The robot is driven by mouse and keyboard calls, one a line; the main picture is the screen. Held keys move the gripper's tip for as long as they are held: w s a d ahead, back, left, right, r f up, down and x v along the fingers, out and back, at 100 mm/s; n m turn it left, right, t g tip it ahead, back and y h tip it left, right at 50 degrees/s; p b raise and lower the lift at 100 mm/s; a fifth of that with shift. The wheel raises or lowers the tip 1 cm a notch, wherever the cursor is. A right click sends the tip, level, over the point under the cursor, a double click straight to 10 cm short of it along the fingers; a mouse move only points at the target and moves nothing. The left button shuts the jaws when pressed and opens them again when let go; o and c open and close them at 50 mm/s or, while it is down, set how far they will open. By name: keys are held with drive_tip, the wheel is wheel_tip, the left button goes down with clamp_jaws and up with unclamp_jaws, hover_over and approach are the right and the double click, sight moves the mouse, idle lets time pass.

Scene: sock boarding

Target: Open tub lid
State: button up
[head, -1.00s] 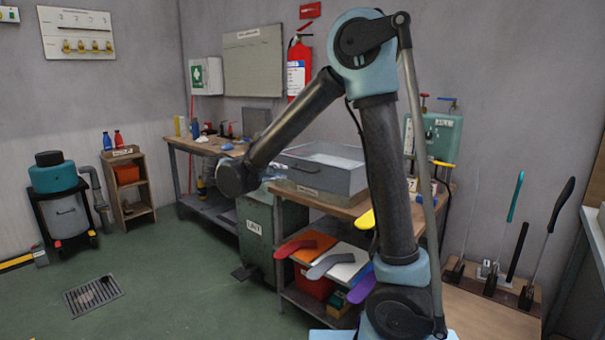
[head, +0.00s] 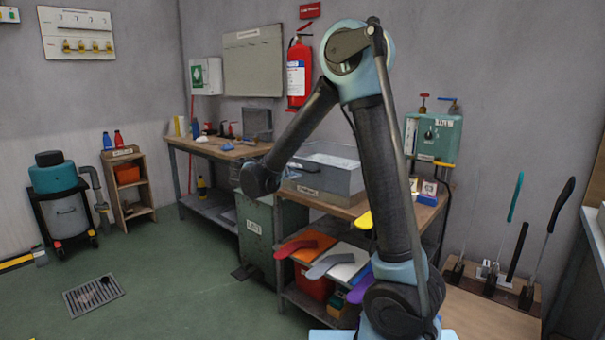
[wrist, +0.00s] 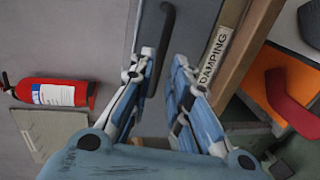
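The tub (head: 335,180) is a grey box with a pale top, standing on a wooden workbench. In the wrist view its grey face (wrist: 196,25) fills the upper middle, with a label (wrist: 215,55) reading "DAMPING". A black bar handle (wrist: 169,22) runs along that face. My gripper (wrist: 164,66) is open, its two blue and white fingers pointing at the tub. The handle appears between the fingers, close to the left one; I cannot tell whether they touch. In the head view my arm hides the gripper and part of the tub's front.
A green cabinet (head: 257,232) stands left of the bench. Coloured sock-shaped boards, one of them red (head: 300,245), stick out from the shelf below the tub. A fire extinguisher (head: 299,72) hangs on the wall behind. The green floor (head: 180,265) at left is mostly clear.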

sight(302, 170)
drive_tip(key=shift+x, duration=2.75)
